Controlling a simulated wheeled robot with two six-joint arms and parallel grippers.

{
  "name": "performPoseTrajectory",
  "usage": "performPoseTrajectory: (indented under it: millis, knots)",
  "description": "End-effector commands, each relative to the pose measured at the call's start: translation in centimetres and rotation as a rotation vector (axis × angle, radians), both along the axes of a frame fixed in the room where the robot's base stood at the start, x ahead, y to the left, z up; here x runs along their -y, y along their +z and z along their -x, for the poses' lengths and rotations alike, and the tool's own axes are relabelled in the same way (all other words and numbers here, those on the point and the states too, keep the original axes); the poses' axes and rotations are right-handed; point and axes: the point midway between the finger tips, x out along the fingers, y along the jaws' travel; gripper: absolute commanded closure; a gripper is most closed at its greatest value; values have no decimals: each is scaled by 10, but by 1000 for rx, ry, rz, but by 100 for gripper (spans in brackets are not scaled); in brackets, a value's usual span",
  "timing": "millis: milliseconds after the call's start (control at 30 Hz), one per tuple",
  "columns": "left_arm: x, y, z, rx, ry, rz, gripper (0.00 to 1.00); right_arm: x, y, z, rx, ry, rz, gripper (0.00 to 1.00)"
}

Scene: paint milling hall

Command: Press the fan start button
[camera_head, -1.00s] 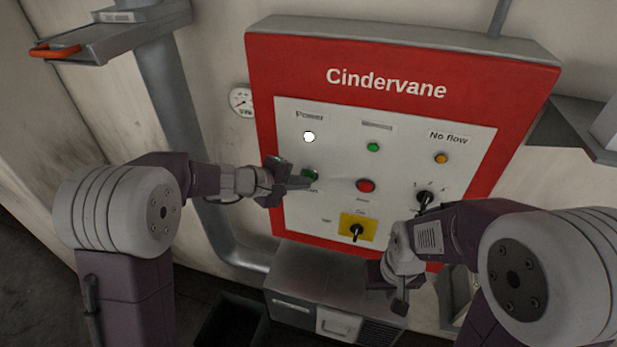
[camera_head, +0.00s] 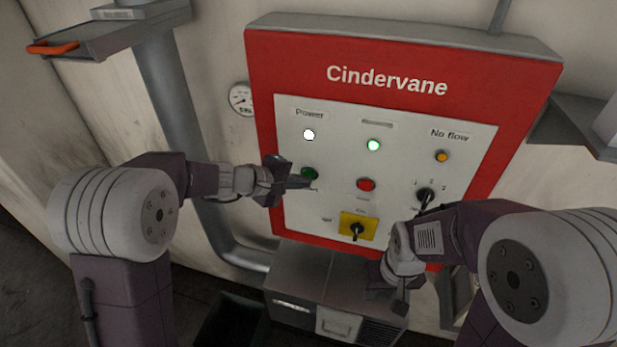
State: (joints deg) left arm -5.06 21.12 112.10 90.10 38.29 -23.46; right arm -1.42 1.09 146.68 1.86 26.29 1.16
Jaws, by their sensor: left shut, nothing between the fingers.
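The red control panel (camera_head: 400,52) reads "Cindervane". A green button (camera_head: 310,174) sits at the left of its white face, its label partly hidden by my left gripper. My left gripper (camera_head: 305,182) is shut and empty, its fingertips at the lower edge of the green button; I cannot tell whether they touch it. A green lamp (camera_head: 373,145) is brightly lit, and the white lamp (camera_head: 309,135) under "Power" is lit too. My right gripper (camera_head: 400,306) hangs low in front of the panel's bottom edge; its jaws are too small to tell.
A red button (camera_head: 366,185), an amber lamp (camera_head: 441,156) under "No flow", a black rotary selector (camera_head: 426,196) and a yellow-plated switch (camera_head: 357,228) share the panel. A gauge (camera_head: 241,99) is on the wall. A grey box (camera_head: 300,275) stands below the panel.

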Motion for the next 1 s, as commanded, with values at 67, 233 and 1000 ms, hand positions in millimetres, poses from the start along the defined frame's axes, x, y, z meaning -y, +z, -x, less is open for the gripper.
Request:
performPoseTrajectory:
  millis: [67,233,1000]
  knots:
    - [-2,-3,5,0,1,1,100,0,-7,0,0,0,0,66]
    - [-3,-1,9,0,1,1,100,0,-8,0,0,0,0,66]
    - [-18,-1,56,1,0,1,100,0,-35,0,0,0,0,66]
